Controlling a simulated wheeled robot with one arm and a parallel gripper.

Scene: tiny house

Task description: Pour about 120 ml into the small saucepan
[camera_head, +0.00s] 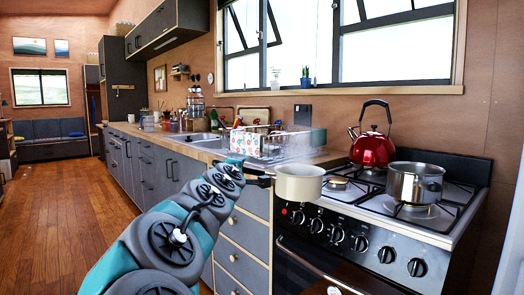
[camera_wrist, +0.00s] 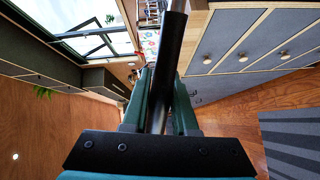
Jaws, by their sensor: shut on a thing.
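A cream saucepan (camera_head: 299,184) with a dark handle is held in the air by the stove's front left corner. It looks about upright; its contents cannot be seen. My gripper (camera_head: 254,179) is shut on its handle, left of the pan body. In the wrist view the black handle (camera_wrist: 172,60) runs between the fingers of my gripper (camera_wrist: 163,95), and the pan body is not visible. A steel pot (camera_head: 415,183) stands on the front right burner, to the right of the cream pan and apart from it. Its inside is mostly hidden.
A red kettle (camera_head: 373,148) stands on a back burner, behind the steel pot. The stove (camera_head: 345,250) has raised black grates and front knobs. A dish rack (camera_head: 262,143) with dishes stands on the counter to the left. A window is above. The wooden floor (camera_head: 70,215) at left is clear.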

